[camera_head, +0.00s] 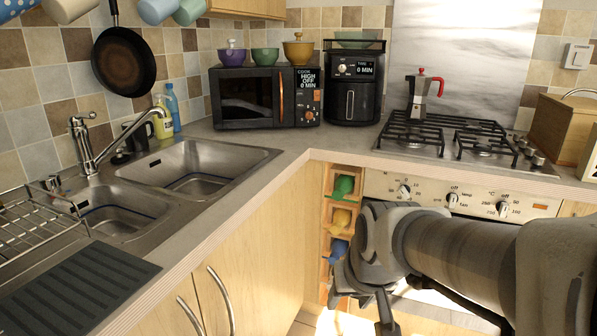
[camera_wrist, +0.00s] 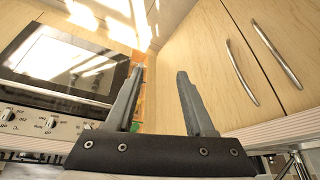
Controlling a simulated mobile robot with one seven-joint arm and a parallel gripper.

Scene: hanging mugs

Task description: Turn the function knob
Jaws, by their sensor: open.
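The oven's control panel (camera_head: 478,200) has a left knob (camera_head: 404,190), a middle knob (camera_head: 452,199) with small text labels, and a right knob (camera_head: 503,208) with temperature numbers. The labels are too small to tell for sure which is the function knob. My gripper (camera_head: 362,304) points down in front of the cabinet corner, below and left of the knobs, touching none. In the wrist view my gripper (camera_wrist: 160,72) is open and empty. There the oven panel (camera_wrist: 30,120) with its knobs shows at the left, beside the fingers.
A gas hob (camera_head: 455,138) sits above the panel. A narrow rack (camera_head: 327,215) with green, yellow and blue items stands left of the oven, partly behind my arm. A microwave (camera_head: 265,97) and a black air fryer (camera_head: 353,87) stand on the counter. The sink (camera_head: 190,168) is left.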

